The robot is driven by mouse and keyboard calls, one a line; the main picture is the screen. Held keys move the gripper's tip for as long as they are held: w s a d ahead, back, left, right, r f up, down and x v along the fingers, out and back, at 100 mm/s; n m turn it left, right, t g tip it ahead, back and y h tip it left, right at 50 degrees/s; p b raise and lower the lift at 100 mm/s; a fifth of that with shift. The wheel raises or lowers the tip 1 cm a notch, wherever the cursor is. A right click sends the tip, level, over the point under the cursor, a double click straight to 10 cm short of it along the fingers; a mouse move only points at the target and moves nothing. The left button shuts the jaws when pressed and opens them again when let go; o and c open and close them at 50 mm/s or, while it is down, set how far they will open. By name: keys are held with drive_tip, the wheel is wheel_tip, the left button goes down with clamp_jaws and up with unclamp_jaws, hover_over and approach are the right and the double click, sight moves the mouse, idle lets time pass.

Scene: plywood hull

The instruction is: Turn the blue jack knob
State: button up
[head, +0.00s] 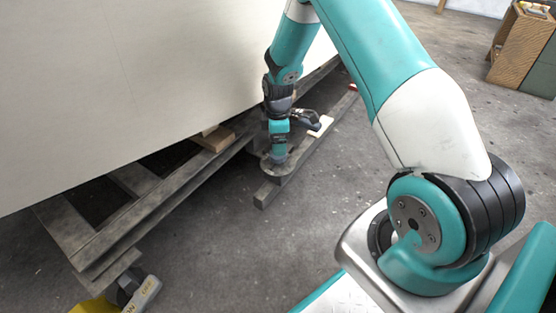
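My arm reaches down beside the low edge of the large pale hull panel (110,80). My gripper (305,118) seems to be the small dark part at the wrist, right of the teal housing. It is small, and its fingers cannot be made out. Below the wrist, a dark rounded plate (272,172) rests at a dark floor beam (264,194). I cannot make out a blue jack knob as a thing apart from my teal wrist parts. Whether my gripper touches anything is not clear.
A dark slatted frame (165,205) runs under the hull, with a wooden block (215,139) on it. A pale block (321,126) lies by the beam. A wooden box (520,45) stands upper right. Concrete floor between is clear.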

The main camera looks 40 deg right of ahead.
sight(278, 158)
wheel_tip(278, 158, down, 5)
drive_tip(key=shift+f+b, duration=0.15)
drive_tip(key=shift+b, duration=0.9)
drive_tip(key=c, duration=0.9)
